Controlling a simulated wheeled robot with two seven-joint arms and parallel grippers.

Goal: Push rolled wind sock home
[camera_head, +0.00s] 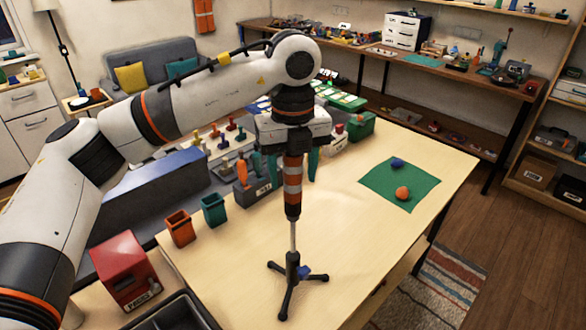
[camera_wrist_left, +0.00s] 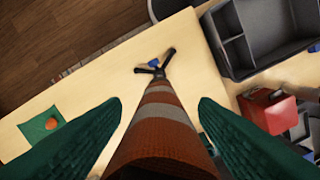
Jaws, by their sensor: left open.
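The rolled wind sock (camera_head: 292,186), banded orange and whitish with a dark lower end, stands upright on a thin rod above a black tripod stand (camera_head: 290,283) with a blue knob. My left gripper (camera_head: 292,165) is over the sock's upper part, pointing down, its teal fingers one on each side. In the left wrist view the sock (camera_wrist_left: 163,128) runs between the open fingers, with a gap showing on both sides near the tips. The sock's top is hidden by the gripper. My right gripper is not in view.
A green mat (camera_head: 375,182) with an orange ball (camera_head: 403,193) and a blue piece lies to the right. Orange (camera_head: 180,228) and teal (camera_head: 214,209) cups, a red box (camera_head: 124,268) and a dark tray (camera_head: 170,318) stand left. The table around the tripod is clear.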

